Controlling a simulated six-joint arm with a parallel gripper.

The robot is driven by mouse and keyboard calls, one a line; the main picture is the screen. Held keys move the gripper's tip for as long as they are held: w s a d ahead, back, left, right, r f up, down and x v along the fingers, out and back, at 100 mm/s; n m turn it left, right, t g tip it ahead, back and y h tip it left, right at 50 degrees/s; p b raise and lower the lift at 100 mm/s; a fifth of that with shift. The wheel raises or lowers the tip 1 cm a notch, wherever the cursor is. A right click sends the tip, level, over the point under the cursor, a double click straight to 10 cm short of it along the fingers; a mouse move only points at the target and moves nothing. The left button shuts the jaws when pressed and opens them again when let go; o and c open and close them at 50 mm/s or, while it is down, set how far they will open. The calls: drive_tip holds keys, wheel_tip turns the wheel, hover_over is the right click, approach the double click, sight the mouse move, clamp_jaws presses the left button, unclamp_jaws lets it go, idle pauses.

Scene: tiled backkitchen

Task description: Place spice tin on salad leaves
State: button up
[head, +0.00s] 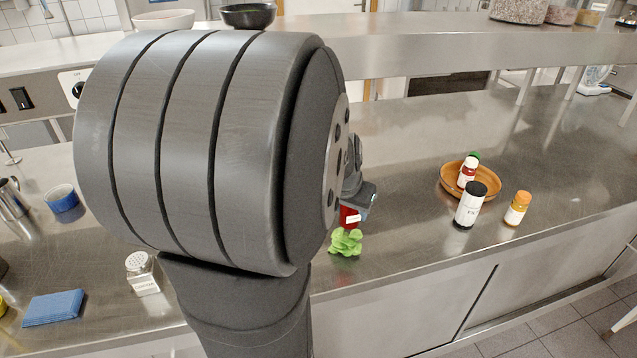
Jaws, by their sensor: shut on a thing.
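My gripper (360,196) is beyond my large grey arm link, which hides part of it. It is shut on a small red tin with a pale label, the spice tin (349,217). The tin is right above the green salad leaves (345,243), which lie on the steel counter near its front edge. In this view the tin's lower end meets the top of the leaves; I cannot tell whether it touches them.
To the right, an orange-brown bowl (450,192) holds small bottles; a black-capped jar (468,208) and an orange-capped bottle (517,208) stand beside it. At left are a shaker (141,273), a blue cloth (53,307) and a blue tin (63,201). The counter between leaves and bowl is clear.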

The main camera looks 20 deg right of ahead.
sight(348, 222)
drive_tip(key=shift+w+a+f, duration=0.15)
drive_tip(key=shift+w+f, duration=0.05)
drive_tip(key=shift+f, duration=1.9)
drive_tip(key=shift+f, duration=0.15)
drive_tip(key=o, duration=1)
drive_tip(key=v, duration=1.2)
